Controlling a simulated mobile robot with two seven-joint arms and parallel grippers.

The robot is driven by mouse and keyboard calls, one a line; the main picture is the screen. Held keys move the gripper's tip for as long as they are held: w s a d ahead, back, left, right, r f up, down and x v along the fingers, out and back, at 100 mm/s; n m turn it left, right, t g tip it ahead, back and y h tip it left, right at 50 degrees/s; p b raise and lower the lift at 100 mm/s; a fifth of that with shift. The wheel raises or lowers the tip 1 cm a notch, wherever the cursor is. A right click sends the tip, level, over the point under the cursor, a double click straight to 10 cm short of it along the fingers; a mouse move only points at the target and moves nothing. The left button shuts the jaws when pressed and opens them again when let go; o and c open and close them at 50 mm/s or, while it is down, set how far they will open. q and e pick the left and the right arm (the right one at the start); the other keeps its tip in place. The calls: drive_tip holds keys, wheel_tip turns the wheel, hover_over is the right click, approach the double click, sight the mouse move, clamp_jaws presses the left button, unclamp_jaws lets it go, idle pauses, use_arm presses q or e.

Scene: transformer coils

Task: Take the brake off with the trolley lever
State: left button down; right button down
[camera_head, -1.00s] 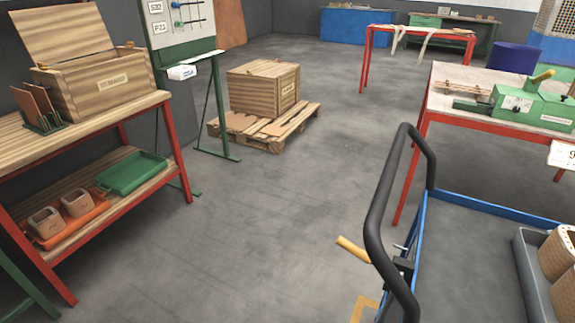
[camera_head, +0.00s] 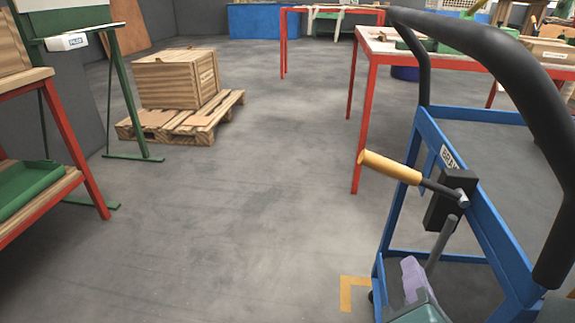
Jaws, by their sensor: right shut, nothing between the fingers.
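The trolley lever has a yellow-orange handle (camera_head: 390,167) on a dark rod, pointing left and slightly up from a black block (camera_head: 445,208) on the trolley's blue frame (camera_head: 490,232). A white label, partly hidden and seeming to start "BRA", is beside it. My right gripper (camera_head: 412,280), with lavender and teal parts, is at the bottom edge, below the lever and apart from its handle. It is shut and empty; its lower part is cut off by the frame. My left gripper is not in view.
The trolley's thick black push bar (camera_head: 500,60) arches over the right side. A grey bar (camera_head: 441,240) stands below the lever pivot. A red-legged table (camera_head: 356,130) is behind the trolley. A wooden crate (camera_head: 177,80) sits on a pallet. The floor left of the trolley is clear.

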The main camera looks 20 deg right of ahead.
sight(412, 178)
drive_tip(key=a+n+t, duration=0.1)
drive_tip(key=n, duration=0.1)
drive_tip(key=w+a+r+n+t, duration=0.1)
drive_tip(key=n+t, duration=0.1)
drive_tip(key=w+a+r+n+t, duration=0.1)
drive_tip(key=a+n, duration=0.1)
drive_tip(key=shift+w+r+n+y, duration=0.1)
drive_tip(key=shift+w+n+y, duration=0.1)
drive_tip(key=shift+n+y, duration=0.15)
drive_tip(key=b+x, duration=0.3)
drive_tip(key=x, duration=0.7)
drive_tip(key=r, duration=0.1)
drive_tip(key=r+p, duration=0.1)
drive_tip(key=s+r+p, duration=0.1)
drive_tip(key=shift+s+d+r, duration=0.1)
drive_tip(key=shift+d+r, duration=0.3)
